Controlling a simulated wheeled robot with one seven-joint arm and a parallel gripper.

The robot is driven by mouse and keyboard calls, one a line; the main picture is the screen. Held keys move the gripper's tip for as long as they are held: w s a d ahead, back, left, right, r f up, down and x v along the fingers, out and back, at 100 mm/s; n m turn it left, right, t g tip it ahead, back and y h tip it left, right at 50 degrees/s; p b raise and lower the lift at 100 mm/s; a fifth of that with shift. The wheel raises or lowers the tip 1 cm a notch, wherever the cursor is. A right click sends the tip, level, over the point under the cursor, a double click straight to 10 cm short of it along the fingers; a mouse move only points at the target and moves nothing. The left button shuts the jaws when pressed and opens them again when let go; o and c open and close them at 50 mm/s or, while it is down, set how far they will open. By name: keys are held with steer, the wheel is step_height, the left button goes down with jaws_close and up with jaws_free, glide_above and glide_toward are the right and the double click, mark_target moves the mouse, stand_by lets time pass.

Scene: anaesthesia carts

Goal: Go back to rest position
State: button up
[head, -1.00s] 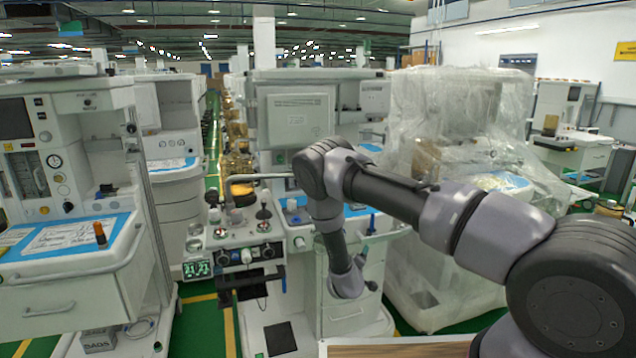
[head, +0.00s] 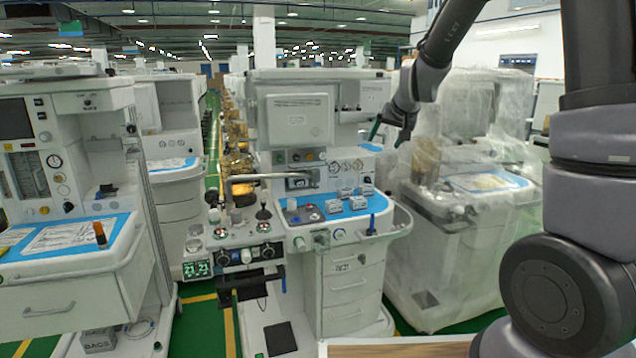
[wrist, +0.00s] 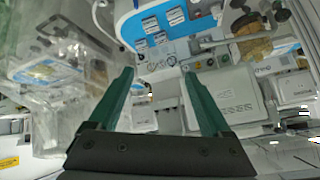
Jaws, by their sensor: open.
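My arm is raised at the right of the head view and folds up out of the top of the picture. My gripper (head: 392,131) hangs in the air in front of the wrapped cart, to the right of the middle cart's screen. Its two green fingers show in the wrist view (wrist: 158,75), spread apart with nothing between them. Past the fingertips the wrist view shows the middle cart's blue top (wrist: 180,18) with small white packs. That cart (head: 345,265) stands in the centre of the head view.
A cart wrapped in clear plastic (head: 460,240) stands close on the right. Another cart (head: 70,270) with a blue top stands at left. A wooden surface (head: 400,350) lies at the bottom edge. Green floor (head: 205,335) shows between the left and middle carts.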

steer(key=s+d+r+m+y, duration=0.1)
steer(key=s+d+r, duration=0.1)
steer(key=s+r, duration=0.45)
steer(key=s+d+r, duration=0.2)
steer(key=s+r, duration=0.1)
steer(key=s, duration=0.6)
steer(key=s+d+m+g, duration=0.1)
steer(key=s+d, duration=0.1)
steer(key=s, duration=1.4)
steer(key=shift+r+g, duration=0.35)
steer(key=shift+g, duration=0.05)
